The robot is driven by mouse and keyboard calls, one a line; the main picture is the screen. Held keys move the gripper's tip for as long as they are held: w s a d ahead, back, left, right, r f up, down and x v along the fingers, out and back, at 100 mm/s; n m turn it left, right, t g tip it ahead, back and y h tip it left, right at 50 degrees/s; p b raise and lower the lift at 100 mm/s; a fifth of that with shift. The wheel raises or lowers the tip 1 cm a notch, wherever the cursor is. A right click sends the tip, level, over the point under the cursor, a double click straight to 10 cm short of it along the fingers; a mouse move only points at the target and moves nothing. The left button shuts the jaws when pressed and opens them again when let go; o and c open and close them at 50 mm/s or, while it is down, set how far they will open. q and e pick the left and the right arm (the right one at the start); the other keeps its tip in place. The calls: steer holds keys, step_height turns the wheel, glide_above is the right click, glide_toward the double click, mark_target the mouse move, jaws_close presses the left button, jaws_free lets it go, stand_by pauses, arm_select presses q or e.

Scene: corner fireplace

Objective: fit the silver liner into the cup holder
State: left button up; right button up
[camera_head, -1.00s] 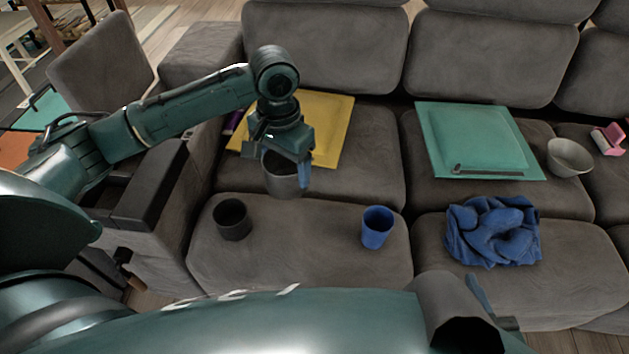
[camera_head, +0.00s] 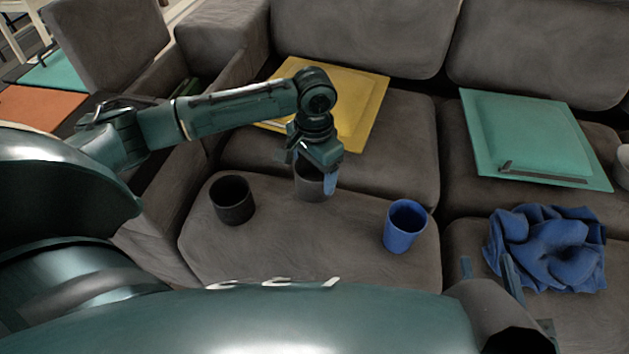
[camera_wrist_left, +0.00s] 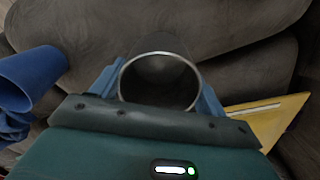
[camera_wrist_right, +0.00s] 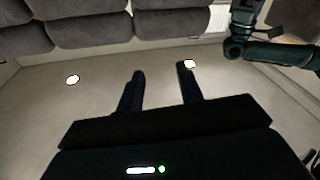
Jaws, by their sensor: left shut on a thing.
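The silver liner is a grey metal cup (camera_head: 311,186) with a thin bright rim. My left gripper (camera_head: 318,166) is shut on it, one finger on each side, and holds it mouth up. In the left wrist view the liner (camera_wrist_left: 160,88) is open and looks empty inside. A dark round cup (camera_head: 232,202), which looks like the cup holder, stands upright on the front seat cushion, left of the held liner and apart from it. My right gripper (camera_head: 490,275) is low at the right; in the right wrist view its fingers (camera_wrist_right: 160,90) are apart with nothing between them.
A blue cup (camera_head: 404,228) stands right of the liner. A crumpled blue cloth (camera_head: 545,250) lies further right. A yellow cushion (camera_head: 362,112) and a teal cushion (camera_head: 530,140) lie behind. A sofa arm borders the left. The cushion between the dark and blue cups is clear.

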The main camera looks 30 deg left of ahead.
mark_target(309, 179)
arm_select(q)
step_height(309, 179, down, 3)
steer(key=shift+f+b, duration=0.2)
steer(key=shift+b, duration=0.3)
steer(key=o, duration=1)
